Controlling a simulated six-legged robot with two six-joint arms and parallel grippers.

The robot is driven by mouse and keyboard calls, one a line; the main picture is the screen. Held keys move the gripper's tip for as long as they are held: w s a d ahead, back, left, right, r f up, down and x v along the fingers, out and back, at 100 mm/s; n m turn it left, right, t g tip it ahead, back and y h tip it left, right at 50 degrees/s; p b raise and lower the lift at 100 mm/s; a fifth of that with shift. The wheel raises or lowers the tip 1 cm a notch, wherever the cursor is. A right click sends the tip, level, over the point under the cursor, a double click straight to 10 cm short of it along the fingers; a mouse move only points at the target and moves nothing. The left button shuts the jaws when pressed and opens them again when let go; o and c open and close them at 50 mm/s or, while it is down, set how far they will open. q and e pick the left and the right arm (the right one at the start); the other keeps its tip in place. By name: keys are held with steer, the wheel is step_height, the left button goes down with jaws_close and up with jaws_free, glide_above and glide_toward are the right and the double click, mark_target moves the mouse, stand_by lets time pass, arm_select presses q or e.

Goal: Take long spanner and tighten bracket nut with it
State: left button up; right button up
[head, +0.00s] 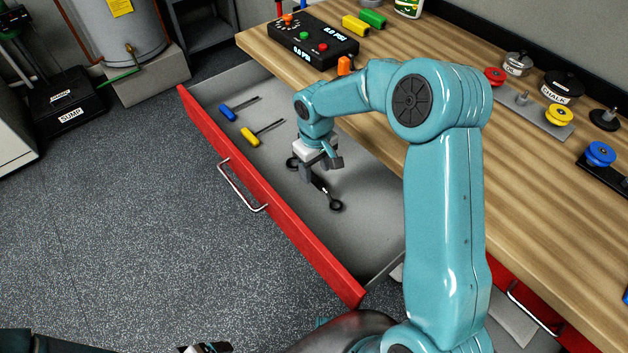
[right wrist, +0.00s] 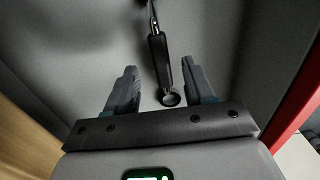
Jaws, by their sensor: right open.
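The long spanner (head: 323,190) is dark and lies in the open drawer, with a ring end toward the front right. My right gripper (head: 317,173) is over its middle and covers part of it. In the right wrist view the right gripper (right wrist: 159,64) is open, with the spanner's dark handle (right wrist: 160,55) between its fingers and apart from both. A small part of what looks like my left gripper (head: 207,347) shows at the bottom edge; its jaws are unclear. A grey metal plate (head: 541,121) with a bolt is on the bench; I cannot tell whether this is the bracket.
The drawer (head: 262,196) has a red front and sticks out from the wooden bench (head: 385,150). Blue (head: 228,112) and yellow (head: 250,137) handled tools lie in its far part. A black gauge box (head: 312,42), valve knobs and pots stand on the bench.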

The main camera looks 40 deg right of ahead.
steer(key=f, duration=0.4)
steer(key=shift+w+f, duration=0.2)
steer(key=shift+f, duration=0.15)
steer(key=shift+a, duration=0.1)
jaws_close()
steer(key=shift+r, duration=0.2)
step_height(320, 180, up, 19)
steer(key=p, duration=0.2)
step_height(320, 180, up, 7)
steer(key=p, duration=0.5)
glide_above(314, 177)
steer(key=shift+f, duration=0.15)
